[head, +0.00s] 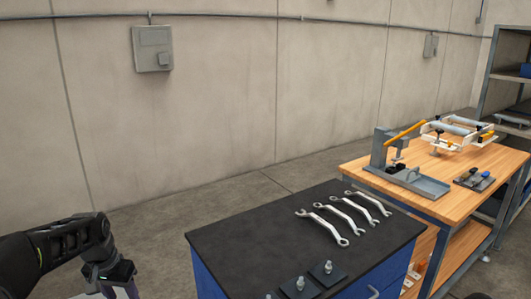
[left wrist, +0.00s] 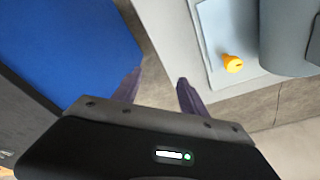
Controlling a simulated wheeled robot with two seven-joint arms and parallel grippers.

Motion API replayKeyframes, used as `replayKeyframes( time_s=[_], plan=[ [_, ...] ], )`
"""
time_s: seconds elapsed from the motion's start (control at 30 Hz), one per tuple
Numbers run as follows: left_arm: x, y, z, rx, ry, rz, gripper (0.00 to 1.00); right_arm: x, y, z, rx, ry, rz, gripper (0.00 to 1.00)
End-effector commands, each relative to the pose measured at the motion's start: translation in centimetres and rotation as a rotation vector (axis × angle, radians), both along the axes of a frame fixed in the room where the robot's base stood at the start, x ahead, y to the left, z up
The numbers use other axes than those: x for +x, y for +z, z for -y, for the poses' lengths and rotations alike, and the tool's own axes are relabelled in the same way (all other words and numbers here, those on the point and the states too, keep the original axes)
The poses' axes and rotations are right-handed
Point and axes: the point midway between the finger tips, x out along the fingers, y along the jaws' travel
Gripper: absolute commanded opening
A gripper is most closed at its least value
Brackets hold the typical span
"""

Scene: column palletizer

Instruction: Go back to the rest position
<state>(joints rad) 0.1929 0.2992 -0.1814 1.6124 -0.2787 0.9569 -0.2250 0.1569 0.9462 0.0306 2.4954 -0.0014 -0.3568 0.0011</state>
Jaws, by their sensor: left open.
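My left gripper (head: 122,286) is at the bottom left of the head view, left of the blue cabinet and clear of its top. Its lower end is cut off by the frame edge. In the left wrist view its two dark purple fingers (left wrist: 158,92) are apart, with nothing between them. My right gripper does not show in either view.
A blue cabinet (head: 240,245) with a black top carries several wrenches (head: 345,216) and black plates with bolts (head: 327,270). A wooden workbench (head: 455,205) stands to its right. A yellow piece (left wrist: 233,64) lies on a pale surface beyond my fingers. Floor behind the cabinet is clear.

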Motion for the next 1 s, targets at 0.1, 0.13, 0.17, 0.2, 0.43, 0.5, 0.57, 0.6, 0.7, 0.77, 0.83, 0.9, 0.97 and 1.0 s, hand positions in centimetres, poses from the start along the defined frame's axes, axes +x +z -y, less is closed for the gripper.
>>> replayKeyframes(
  time_s=[0.1,0.13,0.17,0.2,0.43,0.5,0.57,0.6,0.7,0.77,0.83,0.9,0.97,1.0],
  plan=[
    [1.6,-1.3,1.3,-0.015,0.014,0.072,0.50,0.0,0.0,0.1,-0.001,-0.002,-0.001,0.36],
    [2.0,-2.0,1.9,-0.021,0.016,0.089,0.50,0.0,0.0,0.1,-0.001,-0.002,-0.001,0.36],
    [2.4,-2.6,2.4,-0.028,0.020,0.107,0.50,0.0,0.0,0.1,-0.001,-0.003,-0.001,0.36],
    [2.8,-3.6,3.3,-0.039,0.025,0.129,0.50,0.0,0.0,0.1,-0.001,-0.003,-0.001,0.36],
    [3.3,-12.0,11.3,-0.144,0.058,0.220,0.50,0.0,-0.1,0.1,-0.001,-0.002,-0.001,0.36],
    [1.8,-15.7,15.0,-0.191,0.074,0.226,0.50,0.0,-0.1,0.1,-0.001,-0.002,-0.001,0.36],
    [-0.2,-18.8,18.3,-0.230,0.092,0.223,0.50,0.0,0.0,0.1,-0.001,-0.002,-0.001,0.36],
    [-2.0,-20.8,20.5,-0.256,0.105,0.213,0.50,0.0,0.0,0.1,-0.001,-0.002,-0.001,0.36],
    [-7.3,-24.8,25.3,-0.309,0.130,0.167,0.50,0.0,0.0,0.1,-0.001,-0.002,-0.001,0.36],
    [-11.0,-26.6,27.8,-0.334,0.136,0.125,0.50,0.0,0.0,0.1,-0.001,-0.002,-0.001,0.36],
    [-15.0,-28.1,30.1,-0.355,0.137,0.069,0.50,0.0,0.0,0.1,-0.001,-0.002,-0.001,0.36],
    [-18.7,-29.0,31.8,-0.371,0.126,0.006,0.50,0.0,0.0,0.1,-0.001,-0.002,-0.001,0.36],
    [-21.1,-29.6,32.8,-0.381,0.114,-0.044,0.50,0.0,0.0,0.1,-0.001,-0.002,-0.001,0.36],
    [-22.4,-29.8,33.4,-0.388,0.106,-0.072,0.50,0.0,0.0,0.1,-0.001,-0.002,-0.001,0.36]
  ],
)
